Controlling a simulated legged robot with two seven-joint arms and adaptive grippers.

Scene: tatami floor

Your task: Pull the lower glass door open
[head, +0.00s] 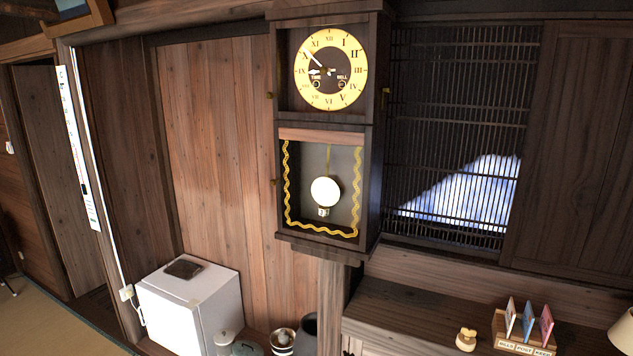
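A dark wooden wall clock (376,150) hangs on a post in the middle of the head view. Its round yellow dial (330,69) sits behind the upper door. The lower glass door (312,160) has a wavy gold border and appears closed. A white round pendulum bob (325,190) shows through it. Small brass pieces, one (273,183) beside the lower door and one (269,95) beside the upper door, sit on the clock's left edge. Another brass piece (385,92) is on its right side. Neither of my grippers is in view.
A white box-shaped appliance (190,305) stands below left, with jars and pots (283,341) beside it. A wooden shelf (420,315) at lower right holds a letter rack (526,335) and a small cream object (466,339). A lattice window (455,130) is right of the clock. The space before the clock looks clear.

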